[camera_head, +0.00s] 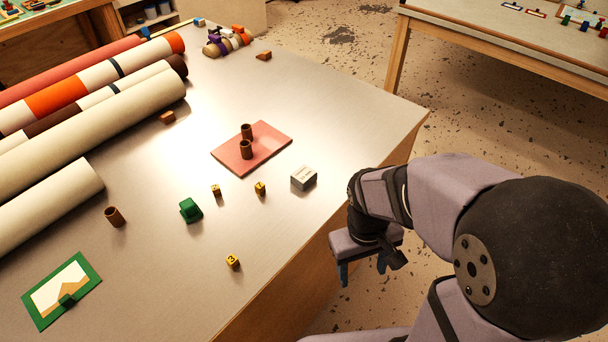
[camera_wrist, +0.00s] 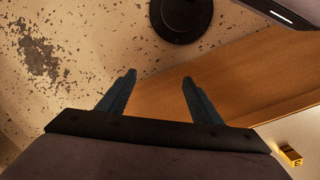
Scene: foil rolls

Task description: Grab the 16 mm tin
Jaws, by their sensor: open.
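No thing in view can be read clearly as the 16 mm tin. A small grey box with a pale top and unreadable dark print (camera_head: 303,178) lies near the table's right edge. Two brown cylinders stand on a pink mat (camera_head: 275,137), a farther one (camera_head: 246,131) and a nearer one (camera_head: 246,150). A third brown cylinder (camera_head: 115,216) sits at the left, near the pale rolls. My gripper (camera_head: 363,270) hangs off the table's right side, open and empty. In the wrist view its blue fingers (camera_wrist: 159,78) are spread above the floor and the table's wooden side.
Yellow numbered cubes (camera_head: 233,262), a green piece (camera_head: 190,210) and a green-framed picture (camera_head: 62,290) lie on the table (camera_head: 330,110). Large rolls (camera_head: 90,115) fill the left. A yellow cube (camera_wrist: 291,156) shows in the wrist view. The table edge is between my gripper and the tabletop.

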